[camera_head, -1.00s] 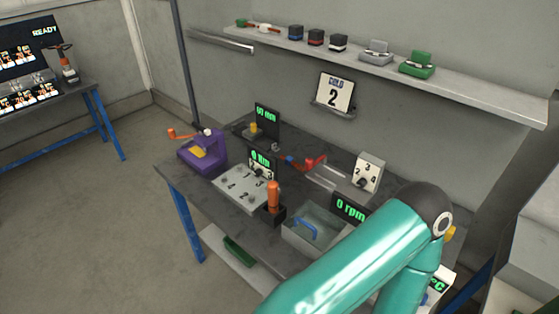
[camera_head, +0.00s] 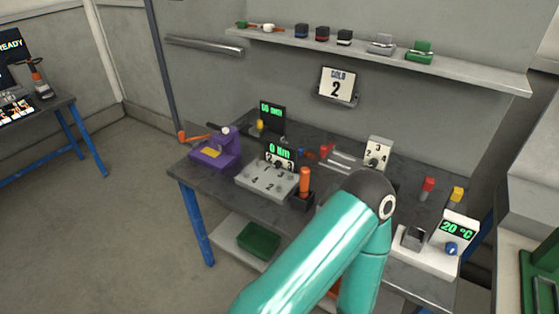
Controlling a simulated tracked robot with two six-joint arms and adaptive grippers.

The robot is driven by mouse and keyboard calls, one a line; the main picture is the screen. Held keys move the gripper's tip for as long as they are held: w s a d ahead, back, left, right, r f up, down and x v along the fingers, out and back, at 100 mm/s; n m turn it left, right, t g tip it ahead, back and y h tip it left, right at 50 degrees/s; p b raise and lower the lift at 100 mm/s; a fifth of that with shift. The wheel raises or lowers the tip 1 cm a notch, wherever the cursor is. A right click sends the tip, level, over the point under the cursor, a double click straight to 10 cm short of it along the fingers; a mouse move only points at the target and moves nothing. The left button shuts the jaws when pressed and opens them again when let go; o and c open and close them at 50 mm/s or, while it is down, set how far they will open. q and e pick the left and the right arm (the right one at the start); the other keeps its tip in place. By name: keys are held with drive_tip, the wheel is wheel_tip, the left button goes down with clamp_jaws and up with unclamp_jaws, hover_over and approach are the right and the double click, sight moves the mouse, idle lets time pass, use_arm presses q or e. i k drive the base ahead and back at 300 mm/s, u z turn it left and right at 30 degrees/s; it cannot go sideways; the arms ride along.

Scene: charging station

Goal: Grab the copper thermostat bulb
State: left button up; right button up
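I cannot make out a copper thermostat bulb in the camera_head view. A white thermostat unit (camera_head: 456,232) with a green "20 °C" display and a blue knob stands at the right end of the workbench (camera_head: 215,178). A small grey block (camera_head: 413,238) sits on its base. One of my teal arms rises from the bottom, bends at a dark elbow and drops out of frame, covering the middle front of the bench. Neither gripper shows.
A red-topped piece (camera_head: 428,188) and a yellow block (camera_head: 457,195) stand behind the thermostat unit. A purple device (camera_head: 216,150), a grey numbered plate (camera_head: 266,183) and an orange handle (camera_head: 305,181) stand left of my arm. A wall shelf (camera_head: 480,75) runs above.

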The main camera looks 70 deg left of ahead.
sight(302, 152)
drive_tip(key=k, duration=0.85)
drive_tip(key=z, duration=1.25)
drive_tip(key=i, duration=0.15)
drive_tip(key=u, duration=3.3)
drive_tip(key=i, duration=0.25)
drive_tip(key=u, duration=0.2)
drive_tip(key=i, duration=0.8)
drive_tip(key=z, duration=0.2)
drive_tip(key=k, duration=0.95)
drive_tip(key=u, duration=0.2)
drive_tip(key=i, duration=0.95)
drive_tip(key=z, duration=0.05)
